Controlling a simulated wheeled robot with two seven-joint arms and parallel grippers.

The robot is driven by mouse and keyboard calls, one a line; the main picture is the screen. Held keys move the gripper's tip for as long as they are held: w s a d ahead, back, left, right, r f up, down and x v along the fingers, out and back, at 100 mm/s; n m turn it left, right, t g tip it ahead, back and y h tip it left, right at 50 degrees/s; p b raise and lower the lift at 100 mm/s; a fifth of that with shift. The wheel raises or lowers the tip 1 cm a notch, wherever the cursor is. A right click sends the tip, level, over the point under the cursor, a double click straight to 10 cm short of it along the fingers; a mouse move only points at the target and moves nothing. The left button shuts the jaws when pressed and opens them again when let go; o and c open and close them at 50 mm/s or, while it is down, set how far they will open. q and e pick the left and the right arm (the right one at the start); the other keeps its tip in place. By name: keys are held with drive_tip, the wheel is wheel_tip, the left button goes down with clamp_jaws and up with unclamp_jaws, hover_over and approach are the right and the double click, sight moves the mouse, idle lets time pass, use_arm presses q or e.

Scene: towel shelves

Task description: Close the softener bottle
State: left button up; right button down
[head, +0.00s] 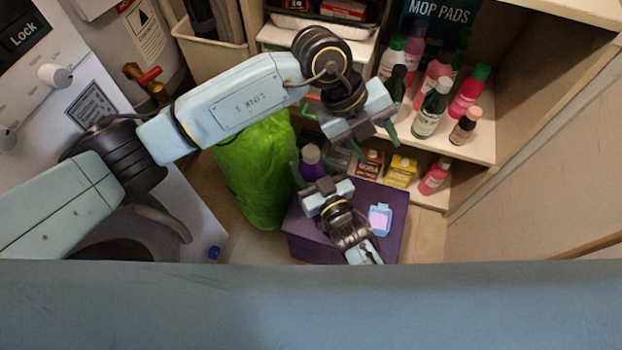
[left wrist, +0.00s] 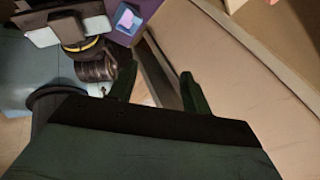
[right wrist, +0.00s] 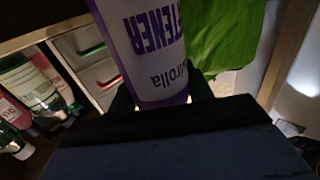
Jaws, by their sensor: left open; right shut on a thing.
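The softener bottle (head: 312,169) is purple with a pale greyish-lilac top; whether that top is a cap or an open neck is too small to tell. Its white label with purple letters fills the upper middle of the right wrist view (right wrist: 150,45). My right gripper (head: 322,174) is shut on the bottle's body, above the purple box. My left gripper (head: 378,147) is open and empty, to the right of the bottle and apart from it. Its two dark green fingers show spread in the left wrist view (left wrist: 156,88). The bottle's lower part is hidden by my right gripper in the head view.
A green bag (head: 256,170) is to the left. Shelves with several bottles (head: 431,107) and small cartons (head: 401,171) are at right. A small blue round thing (head: 214,253) is beside the white washer.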

use_arm(q)
drive_tip(key=d+r+n+h, duration=0.7)
drive_tip(key=d+r+h, duration=0.5)
drive_tip(key=r, duration=0.4)
drive_tip(key=w+a+r+n+t+y, duration=0.1)
drive_tip(key=w+a+r+n+t, duration=0.15)
drive_tip(key=w+n+t, duration=0.5)
drive_tip(key=w+a+r+n+t+y, duration=0.25)
drive_tip(key=w+n+t, duration=0.25)
drive_tip(key=n+t, duration=0.45)
drive_tip(key=w+a+f+n+g+y, duration=0.4)
drive_tip(key=a+f+n+y, duration=0.5)
drive_tip(key=f+n+y, duration=0.3)
drive_tip(key=s+a+f+g+y, duration=0.1)
drive_tip(key=s+a+f+g, duration=0.1)
drive_tip(key=s+a+g, duration=0.1)
drive_tip(key=s+a+f+m+g, duration=0.1)
drive_tip(key=s+a+f+g, duration=0.2)
drive_tip(key=s+g, duration=0.1)
drive_tip(key=s+a+f+g+y, duration=0.1)
drive_tip(key=s+a+f+g, duration=0.2)
drive_tip(key=s+g, duration=0.1)
drive_tip(key=shift+s+m+y, duration=0.3)
drive_tip(key=shift+s+y, duration=0.05)
drive_tip(key=shift+s, duration=0.55)
